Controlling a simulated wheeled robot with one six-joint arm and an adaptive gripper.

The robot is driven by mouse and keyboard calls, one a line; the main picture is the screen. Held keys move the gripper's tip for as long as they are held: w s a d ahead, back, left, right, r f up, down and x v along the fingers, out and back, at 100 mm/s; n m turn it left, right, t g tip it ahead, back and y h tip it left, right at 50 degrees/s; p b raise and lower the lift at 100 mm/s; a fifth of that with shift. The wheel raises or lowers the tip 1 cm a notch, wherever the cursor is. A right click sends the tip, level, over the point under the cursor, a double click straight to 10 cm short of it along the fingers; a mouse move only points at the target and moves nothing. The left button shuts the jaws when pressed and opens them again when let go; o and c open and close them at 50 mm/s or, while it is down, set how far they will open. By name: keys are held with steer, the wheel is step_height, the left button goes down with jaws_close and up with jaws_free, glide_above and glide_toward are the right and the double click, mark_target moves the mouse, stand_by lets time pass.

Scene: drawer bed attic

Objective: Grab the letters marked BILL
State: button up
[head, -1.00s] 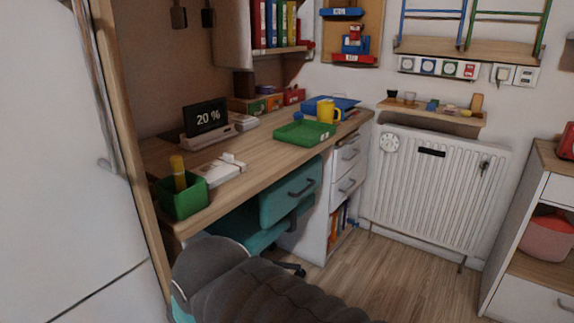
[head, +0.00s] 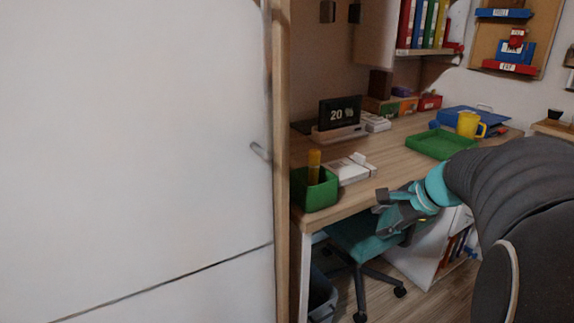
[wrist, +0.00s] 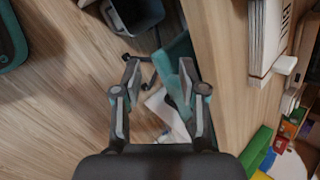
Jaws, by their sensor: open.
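I cannot make out letters that read BILL in any view. A cork board (head: 545,35) on the wall at the upper right of the head view carries a blue holder (head: 504,13), a red holder (head: 510,68) and small red and blue items between them. Their labels are too small to read. My gripper (head: 388,212) is open and empty, in front of the desk edge and well below the board. In the wrist view its two fingers (wrist: 159,75) stand apart with nothing between them, above the chair and floor.
The desk (head: 400,160) holds a green pen box (head: 318,195), a white stack (head: 350,168), a screen (head: 340,113), a green tray (head: 440,145) and a yellow mug (head: 468,125). A teal chair (head: 360,240) stands under it. A white door (head: 140,150) fills the left.

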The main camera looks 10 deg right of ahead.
steer(key=w+d+r+m+t, duration=0.3)
steer(key=w+d+r+m, duration=0.2)
steer(key=w+m, duration=0.15)
steer(key=m+t+y, duration=0.1)
steer(key=m+t, duration=0.2)
steer(key=m, duration=0.5)
glide_toward(360, 155)
steer(key=x, duration=0.5)
steer(key=shift+r, duration=0.2)
steer(key=shift+f+x, duration=0.15)
steer(key=shift+x, duration=1.25)
steer(key=shift+f+x, duration=0.1)
steer(key=shift+x, duration=1.25)
steer(key=shift+d, duration=0.1)
jaws_close()
